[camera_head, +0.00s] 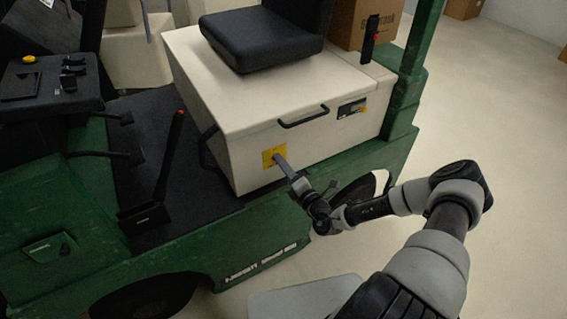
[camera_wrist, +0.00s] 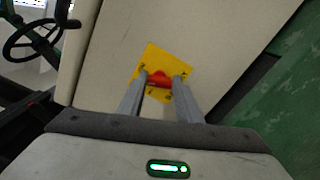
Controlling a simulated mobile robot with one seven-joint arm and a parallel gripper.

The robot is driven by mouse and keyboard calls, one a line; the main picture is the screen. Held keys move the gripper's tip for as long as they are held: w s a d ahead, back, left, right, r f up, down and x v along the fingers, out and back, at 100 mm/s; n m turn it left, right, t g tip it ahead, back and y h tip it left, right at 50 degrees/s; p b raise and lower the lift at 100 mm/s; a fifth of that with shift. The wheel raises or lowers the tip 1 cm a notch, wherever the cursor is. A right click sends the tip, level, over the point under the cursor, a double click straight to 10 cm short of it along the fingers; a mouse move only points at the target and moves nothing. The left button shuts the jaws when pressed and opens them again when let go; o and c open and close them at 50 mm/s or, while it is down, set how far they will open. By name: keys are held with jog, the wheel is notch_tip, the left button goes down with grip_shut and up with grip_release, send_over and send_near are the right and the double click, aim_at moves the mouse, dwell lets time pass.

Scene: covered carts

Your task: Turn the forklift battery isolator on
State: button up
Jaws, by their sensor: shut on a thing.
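The battery isolator is a red knob (camera_wrist: 157,79) on a yellow plate (camera_wrist: 154,59), fixed to the side of the forklift's cream seat box. The plate also shows in the head view (camera_head: 268,157), low on the box's side face. My gripper (camera_wrist: 161,75) is at the plate, with one finger on each side of the red knob, shut on it. In the head view my gripper (camera_head: 279,158) reaches the plate from the lower right. The fingers hide part of the knob, and I cannot tell which marking it points to.
The cream seat box (camera_head: 240,100) carries a black seat (camera_head: 262,38) and a black handle (camera_head: 304,117). A red-topped lever (camera_head: 169,155) stands to the left of the box. A cardboard box (camera_head: 362,22) is behind. Open floor (camera_head: 480,130) lies to the right.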

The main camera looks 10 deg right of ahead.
jog(key=shift+f+m, duration=0.15)
jog(key=shift+m, duration=1.95)
jog(key=shift+a, duration=0.1)
jog(key=o, duration=1)
jog(key=shift+o, duration=0.2)
jog(key=p+v, duration=0.1)
jog(key=v, duration=1.6)
jog(key=shift+s, duration=0.2)
